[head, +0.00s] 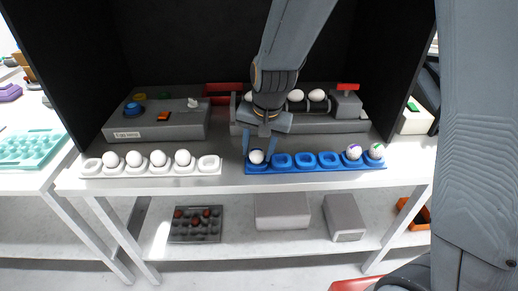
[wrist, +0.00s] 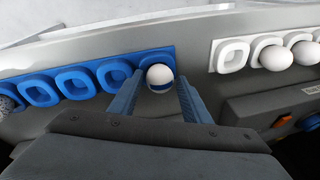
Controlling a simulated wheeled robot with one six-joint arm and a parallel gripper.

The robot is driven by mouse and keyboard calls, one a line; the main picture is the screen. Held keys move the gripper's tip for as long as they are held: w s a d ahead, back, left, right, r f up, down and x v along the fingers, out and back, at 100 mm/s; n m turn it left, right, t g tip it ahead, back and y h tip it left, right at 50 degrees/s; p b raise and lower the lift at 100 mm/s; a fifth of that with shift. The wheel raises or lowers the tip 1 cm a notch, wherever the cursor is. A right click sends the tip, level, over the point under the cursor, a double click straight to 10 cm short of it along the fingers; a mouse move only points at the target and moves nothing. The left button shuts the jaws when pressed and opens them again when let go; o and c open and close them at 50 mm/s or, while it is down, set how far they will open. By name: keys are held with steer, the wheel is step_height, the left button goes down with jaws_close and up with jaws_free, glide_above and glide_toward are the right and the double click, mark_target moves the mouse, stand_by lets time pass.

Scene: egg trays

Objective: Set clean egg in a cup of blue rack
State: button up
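The blue rack (head: 317,169) lies along the shelf's front edge, and also shows in the wrist view (wrist: 22,82). My gripper (head: 260,150) points down over its left end cup. Its fingers stand apart on either side of a white egg (head: 256,157), with small gaps visible. In the wrist view this egg (wrist: 160,74) shows a blue band and sits at the end cup. The three middle cups are empty.
A white rack (head: 150,170) to the left holds several white eggs, with both end cups empty. Behind stand a grey control box (head: 155,121) and a grey machine (head: 345,126) with white eggs on it. Dark walls enclose the sides and back.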

steer(key=shift+o, duration=1.2)
steer(key=v, duration=0.7)
steer(key=shift+d+r+b, duration=0.1)
steer(key=shift+r+b, duration=0.1)
steer(key=shift+b, duration=0.15)
steer(key=s+d+f+n+g+h, duration=0.1)
steer(key=s+d+f+n, duration=0.2)
steer(key=s+d, duration=1)
step_height(320, 180, down, 3)
steer(key=shift+s+d+r+n+g, duration=0.15)
steer(key=shift+d+n+g, duration=0.2)
steer(key=shift+d, duration=0.25)
